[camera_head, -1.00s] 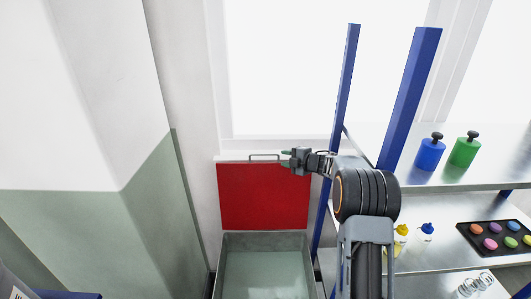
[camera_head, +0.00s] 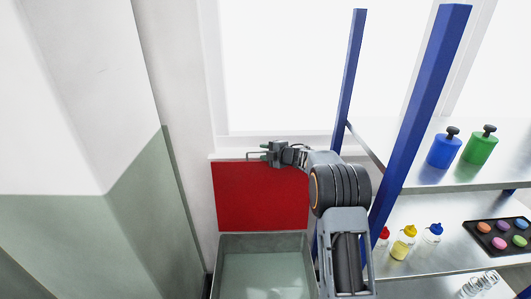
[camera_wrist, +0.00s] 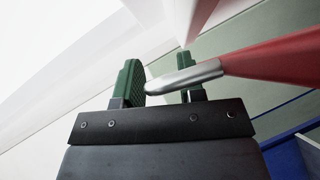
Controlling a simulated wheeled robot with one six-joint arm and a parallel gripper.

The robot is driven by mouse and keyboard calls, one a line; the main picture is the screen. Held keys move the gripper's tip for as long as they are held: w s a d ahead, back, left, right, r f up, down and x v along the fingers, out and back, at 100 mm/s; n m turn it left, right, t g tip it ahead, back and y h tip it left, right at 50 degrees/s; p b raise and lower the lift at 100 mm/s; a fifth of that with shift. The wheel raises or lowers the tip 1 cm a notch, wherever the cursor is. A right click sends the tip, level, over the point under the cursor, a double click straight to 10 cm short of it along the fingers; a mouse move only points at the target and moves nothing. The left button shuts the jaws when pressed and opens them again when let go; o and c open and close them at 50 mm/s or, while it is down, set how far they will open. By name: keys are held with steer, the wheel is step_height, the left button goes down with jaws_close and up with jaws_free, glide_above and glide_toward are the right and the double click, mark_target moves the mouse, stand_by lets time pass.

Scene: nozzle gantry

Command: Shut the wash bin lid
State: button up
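The wash bin (camera_head: 220,262) is a grey-green open box at the bottom centre of the head view. Its red lid (camera_head: 260,198) stands upright behind it; part of the lid also shows in the wrist view (camera_wrist: 285,62). A silver bar handle (camera_wrist: 185,78) sits on the lid's top edge. My gripper (camera_head: 266,153) is at this handle, at the top of the lid. In the wrist view its green fingers (camera_wrist: 160,76) stand apart, with the handle across the gap between them. I cannot tell whether either finger touches it.
A shelf rack with blue posts (camera_head: 420,110) stands close to the right of my arm. It holds a blue bottle (camera_head: 444,149), a green bottle (camera_head: 480,147), small bottles and a black tray (camera_head: 480,242). A green-and-white wall block (camera_head: 140,205) stands left of the bin.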

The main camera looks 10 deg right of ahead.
steer(key=shift+a, duration=0.15)
steer(key=shift+c, duration=0.3)
steer(key=shift+c, duration=0.7)
jaws_close()
